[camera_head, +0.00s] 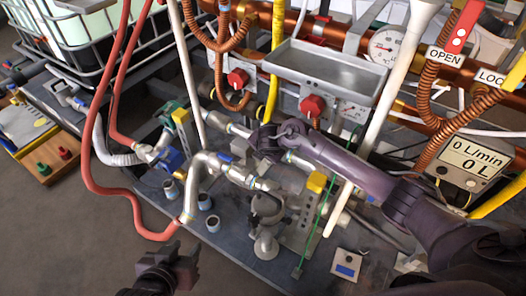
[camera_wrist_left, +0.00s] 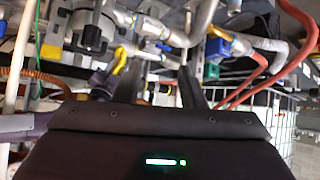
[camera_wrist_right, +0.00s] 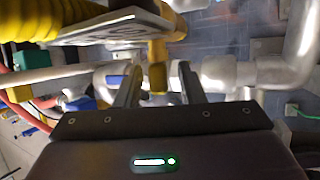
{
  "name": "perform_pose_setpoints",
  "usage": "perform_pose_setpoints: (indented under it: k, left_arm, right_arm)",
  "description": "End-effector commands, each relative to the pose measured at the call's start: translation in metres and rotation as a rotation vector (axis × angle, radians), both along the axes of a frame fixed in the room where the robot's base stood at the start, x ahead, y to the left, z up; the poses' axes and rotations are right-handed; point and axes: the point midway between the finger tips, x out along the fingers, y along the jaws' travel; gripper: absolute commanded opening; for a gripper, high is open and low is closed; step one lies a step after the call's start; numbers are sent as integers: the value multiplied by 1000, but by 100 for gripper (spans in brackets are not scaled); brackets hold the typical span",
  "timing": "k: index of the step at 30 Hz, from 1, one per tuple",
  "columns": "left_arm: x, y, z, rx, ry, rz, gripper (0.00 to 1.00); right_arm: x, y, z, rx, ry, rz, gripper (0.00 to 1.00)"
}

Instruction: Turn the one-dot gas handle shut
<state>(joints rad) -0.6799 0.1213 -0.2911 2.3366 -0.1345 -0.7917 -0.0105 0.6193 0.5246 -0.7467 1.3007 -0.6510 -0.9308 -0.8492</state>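In the head view, one yellow handle (camera_head: 317,183) stands beside a plate with holes, and another yellow handle (camera_head: 181,117) is at the left by the pipes. I cannot make out which carries one dot. My right gripper (camera_head: 265,139) is over the pipework in the middle. In the right wrist view, its fingers (camera_wrist_right: 160,88) are apart, with a yellow handle (camera_wrist_right: 157,66) showing in the gap; I cannot tell whether they touch it. My left gripper (camera_head: 172,266) is low at the left, away from the pipes. Its fingers (camera_wrist_left: 162,82) are apart and empty in the left wrist view.
Red knobs (camera_head: 312,105) sit on the heater panels at the back. A red hose (camera_head: 105,190) loops at the left. A grey tray (camera_head: 325,70) lies above the pipes. A meter (camera_head: 470,160) reads 0 L/min at the right. Bare floor is at lower left.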

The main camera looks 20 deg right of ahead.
Motion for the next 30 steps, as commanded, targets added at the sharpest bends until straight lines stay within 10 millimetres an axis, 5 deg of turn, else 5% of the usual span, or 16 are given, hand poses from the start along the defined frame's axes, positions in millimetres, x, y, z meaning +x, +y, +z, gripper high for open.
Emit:
perform_pose_setpoints:
  k: [4,12,21,30]
  left_arm:
    - [0,0,0,0,0,0,36]
    - [0,0,0,1,1,1,36]
    - [2,0,0,-5,-13,2,36]
    - [40,-8,57,-115,-287,23,36]
  right_arm:
    - [0,0,0,0,0,0,34]
    - [0,0,0,0,0,0,0]
    - [0,-1,0,5,-8,-1,0]
    - [-1,-1,-2,51,-67,0,0]
